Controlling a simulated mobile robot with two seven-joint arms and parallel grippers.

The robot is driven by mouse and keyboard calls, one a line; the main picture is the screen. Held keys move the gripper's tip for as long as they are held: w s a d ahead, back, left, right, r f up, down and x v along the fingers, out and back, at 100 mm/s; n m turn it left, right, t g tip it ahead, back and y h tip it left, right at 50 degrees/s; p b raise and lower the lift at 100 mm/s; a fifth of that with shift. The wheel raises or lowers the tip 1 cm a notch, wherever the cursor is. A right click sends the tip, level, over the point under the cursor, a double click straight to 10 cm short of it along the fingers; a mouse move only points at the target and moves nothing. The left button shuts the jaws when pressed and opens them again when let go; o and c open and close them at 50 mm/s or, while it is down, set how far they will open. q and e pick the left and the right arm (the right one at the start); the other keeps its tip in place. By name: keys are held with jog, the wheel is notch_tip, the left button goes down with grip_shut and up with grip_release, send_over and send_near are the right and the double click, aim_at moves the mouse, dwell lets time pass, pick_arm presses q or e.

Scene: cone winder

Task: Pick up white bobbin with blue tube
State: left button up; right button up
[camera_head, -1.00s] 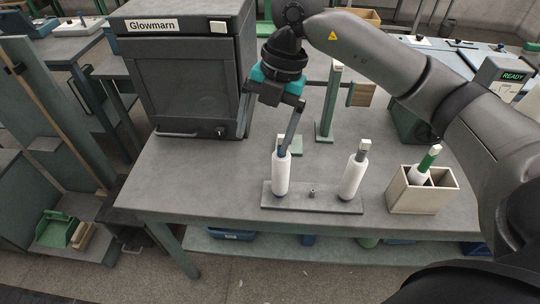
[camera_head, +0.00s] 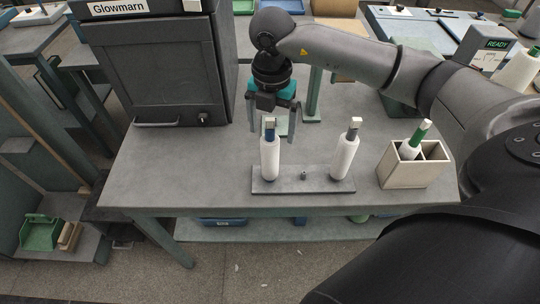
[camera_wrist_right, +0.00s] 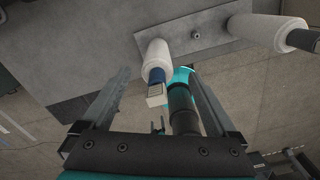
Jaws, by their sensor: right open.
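The white bobbin with blue tube (camera_head: 269,160) stands upright at the left end of a dark grey peg board (camera_head: 305,184). Its short blue tube ends in a pale tip. My right gripper (camera_head: 272,128) points down over it, open and empty, with one finger on each side of the tube top. In the right wrist view, this bobbin (camera_wrist_right: 153,59) shows between the spread finger ends, and I see no contact. A second white bobbin, with a grey tube (camera_head: 345,158), stands at the board's right end. My left gripper is out of view.
A beige two-part box (camera_head: 398,177) at the right holds a bobbin with a green tube (camera_head: 412,146). A small bare peg (camera_head: 304,175) sits between the two board bobbins. A dark Glowmarn cabinet (camera_head: 150,70) stands at the left. The table's front left is clear.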

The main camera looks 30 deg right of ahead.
aim_at(270, 142)
jog(key=f, duration=0.5)
jog(key=shift+a, duration=0.35)
jog(key=shift+r, duration=0.1)
jog(key=c, duration=1.2)
jog(key=shift+r, duration=0.1)
jog(key=shift+c, duration=0.2)
